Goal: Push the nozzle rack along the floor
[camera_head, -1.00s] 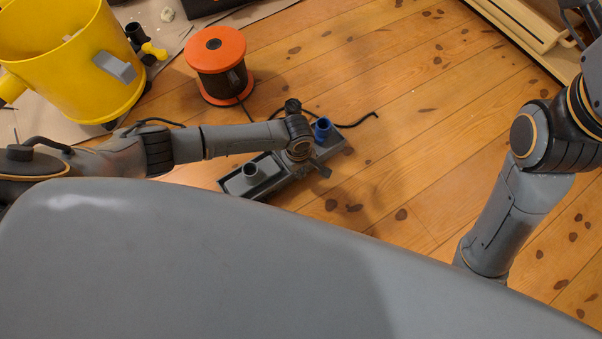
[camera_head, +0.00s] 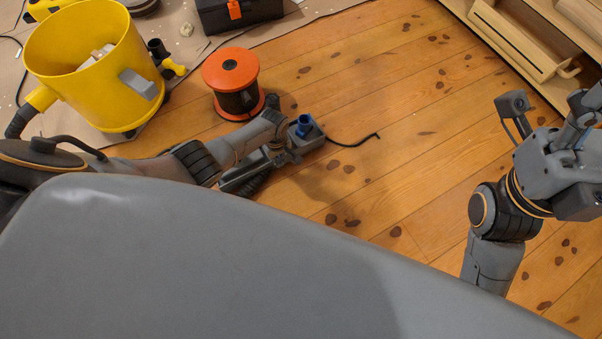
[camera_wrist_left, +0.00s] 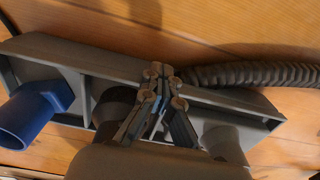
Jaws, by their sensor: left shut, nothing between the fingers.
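The nozzle rack (camera_head: 313,143) is a narrow grey tray with compartments on the plank floor. A blue nozzle (camera_head: 304,124) stands in its far end; my left arm partly hides the rest. In the left wrist view the rack (camera_wrist_left: 100,62) spans the picture, with the blue nozzle (camera_wrist_left: 35,115) at left and a grey nozzle (camera_wrist_left: 224,142) at right. My left gripper (camera_head: 284,157) is shut and empty, at the rack's long side. Its fingers (camera_wrist_left: 163,75) overlap the rack wall; contact is unclear. My right gripper (camera_head: 580,115) is raised at the right edge, its fingers unclear.
A yellow bucket (camera_head: 75,45) and black toolbox (camera_head: 238,12) stand on the dropcloth. A ribbed hose (camera_wrist_left: 245,74) lies along the rack. Floor to the right is clear up to wooden furniture (camera_head: 520,45).

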